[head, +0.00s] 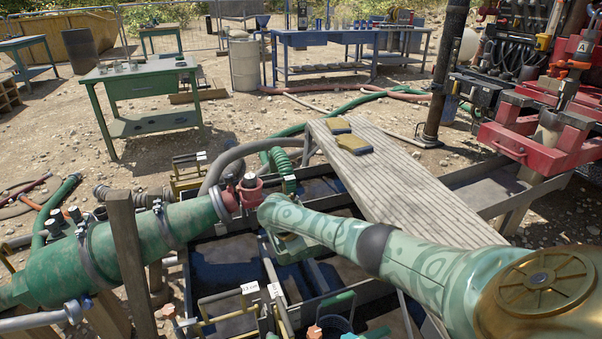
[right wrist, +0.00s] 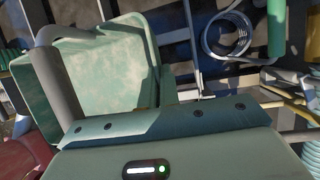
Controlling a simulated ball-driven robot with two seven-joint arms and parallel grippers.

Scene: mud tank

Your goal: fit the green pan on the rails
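A pale green pan (right wrist: 110,70) fills the upper left of the right wrist view, close in front of my right gripper. A grey bar crosses its left side. In the head view a small green part of it (head: 298,251) shows under the end of my right arm. My right gripper (head: 281,232) is over the tank; its fingers are hidden by the arm, so I cannot tell its grip on the pan. Grey rails (head: 270,268) run across the tank below it. Whether the pan touches them is hidden. My left gripper is not in view.
A plank walkway (head: 395,185) lies right of the tank, with two yellowish pads (head: 353,144). A large green cylinder (head: 125,248) lies at the left. Yellow-framed holders (head: 232,309) stand at the front.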

